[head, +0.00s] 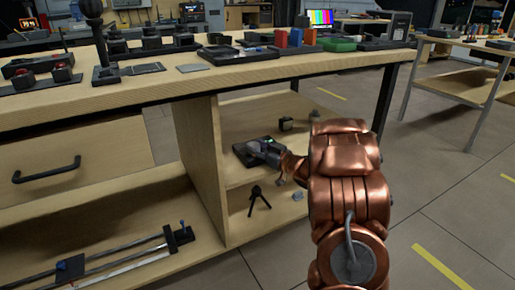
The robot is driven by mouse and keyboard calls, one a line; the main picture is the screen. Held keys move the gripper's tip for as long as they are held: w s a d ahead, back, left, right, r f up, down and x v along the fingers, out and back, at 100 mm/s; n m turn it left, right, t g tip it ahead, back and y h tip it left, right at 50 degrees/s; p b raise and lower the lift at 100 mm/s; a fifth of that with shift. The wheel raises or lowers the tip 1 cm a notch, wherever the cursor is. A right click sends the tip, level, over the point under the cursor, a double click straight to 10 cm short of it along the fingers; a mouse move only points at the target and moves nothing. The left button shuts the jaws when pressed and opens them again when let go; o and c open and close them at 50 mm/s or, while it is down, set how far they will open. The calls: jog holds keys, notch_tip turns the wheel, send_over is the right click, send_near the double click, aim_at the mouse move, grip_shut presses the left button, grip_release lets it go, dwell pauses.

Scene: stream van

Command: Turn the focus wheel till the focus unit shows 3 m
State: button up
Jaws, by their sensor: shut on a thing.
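The focus unit (241,155) is a small dark box on the shelf under the bench. My copper arm reaches in from the right, and my gripper (272,153) is at the unit's right side. The gripper is shut on the focus wheel, a greyish round part at the top of the unit, mostly hidden by the fingers. The unit's reading is too small to make out.
A small dark block (286,124) stands behind the unit on the shelf. A small black tripod (258,198) and a grey piece (298,196) are on the lower shelf. The bench top (150,88) overhangs the shelf; an upright panel (200,160) stands left.

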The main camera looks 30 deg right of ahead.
jog(key=shift+c, duration=1.2)
jog(key=shift+r, duration=0.1)
jog(key=shift+r+p, duration=0.1)
jog(key=shift+p, duration=0.3)
jog(key=shift+m+h+p, duration=0.3)
jog(key=shift+h+p, duration=0.1)
jog(key=shift+p, duration=0.05)
jog(key=o, duration=1.2)
jog(key=shift+c, duration=0.2)
